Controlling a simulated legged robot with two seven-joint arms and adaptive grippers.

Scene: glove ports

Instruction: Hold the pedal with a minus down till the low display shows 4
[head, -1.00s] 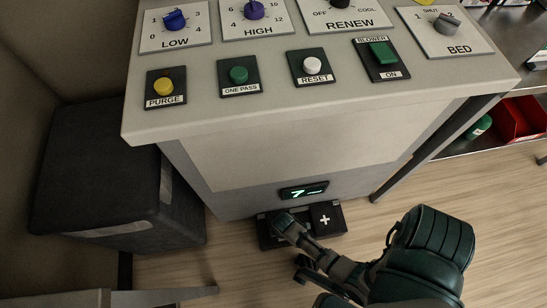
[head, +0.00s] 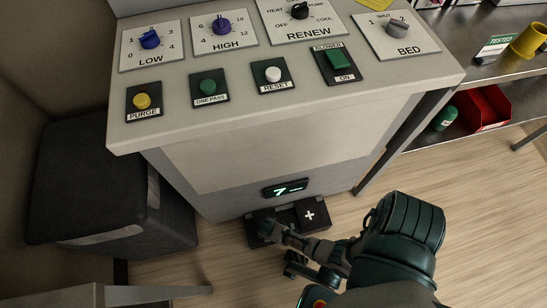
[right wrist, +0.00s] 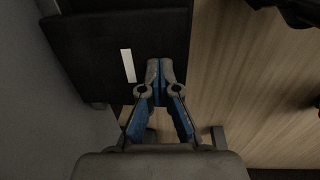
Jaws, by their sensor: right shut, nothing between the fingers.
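The display (head: 286,187) low on the console front glows green and reads 7, with a short dash beside it. Below it on the floor is a black pedal unit. The plus pedal (head: 310,215) is on its right. The minus pedal (head: 254,226) is on its left, partly covered by my right gripper (head: 268,230). In the right wrist view the minus pedal (right wrist: 85,40) shows its white bar, and my right gripper (right wrist: 160,75) is shut and empty, its tips over the pedal's edge. I cannot tell whether they touch or press it. My left gripper is not in view.
The console top (head: 200,118) carries knobs and buttons above the pedals. A dark padded block (head: 90,190) stands to the left. A metal shelf with a red bin (head: 488,108) is at the right. The wooden floor (head: 490,210) at the right is open.

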